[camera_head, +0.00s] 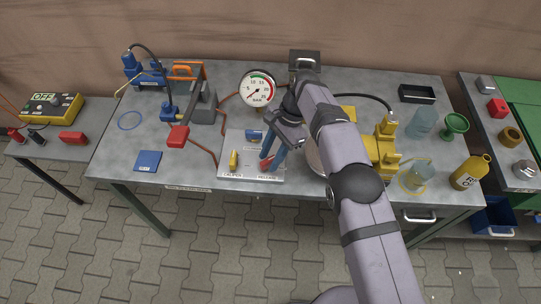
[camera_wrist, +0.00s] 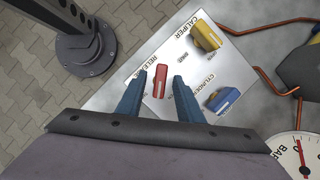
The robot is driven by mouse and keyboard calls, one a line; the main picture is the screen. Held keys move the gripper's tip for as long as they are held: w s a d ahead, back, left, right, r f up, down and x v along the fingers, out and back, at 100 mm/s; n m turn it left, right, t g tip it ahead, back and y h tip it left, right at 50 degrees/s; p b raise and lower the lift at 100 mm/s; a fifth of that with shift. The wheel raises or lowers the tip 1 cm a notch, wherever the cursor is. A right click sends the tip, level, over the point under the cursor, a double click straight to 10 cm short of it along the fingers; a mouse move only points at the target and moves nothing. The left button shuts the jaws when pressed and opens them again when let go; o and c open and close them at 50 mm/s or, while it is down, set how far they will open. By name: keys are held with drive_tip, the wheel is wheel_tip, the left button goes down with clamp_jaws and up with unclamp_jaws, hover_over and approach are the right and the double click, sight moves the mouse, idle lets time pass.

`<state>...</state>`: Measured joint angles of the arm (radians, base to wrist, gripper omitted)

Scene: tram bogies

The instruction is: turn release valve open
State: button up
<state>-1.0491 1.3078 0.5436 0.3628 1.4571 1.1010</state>
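The release valve has a red handle (camera_wrist: 160,81) on a pale plate (camera_wrist: 115,103), beside partly hidden "RELE…" lettering. In the head view the red handle (camera_head: 268,165) shows partly behind my fingers, near the plate's "RELEASE" label. My gripper (camera_wrist: 161,73) is open, with one blue finger on each side of the red handle in the wrist view. I cannot tell whether either finger touches it. In the head view my gripper (camera_head: 273,150) points down over the plate's right part. A yellow caliper handle (camera_wrist: 206,36) and a blue cylinder handle (camera_wrist: 222,100) sit on the same plate.
A round pressure gauge (camera_head: 258,88) stands behind the plate. Reddish pipes (camera_head: 201,150) run along its left. A yellow machine (camera_head: 384,148) stands to the right, near a yellow bottle (camera_head: 470,172). The table's front left is clear around a blue pad (camera_head: 148,161).

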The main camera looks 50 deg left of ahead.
sight(271, 159)
drive_tip(key=shift+r, duration=0.1)
wheel_tip(271, 159, up, 10)
idle(0.8)
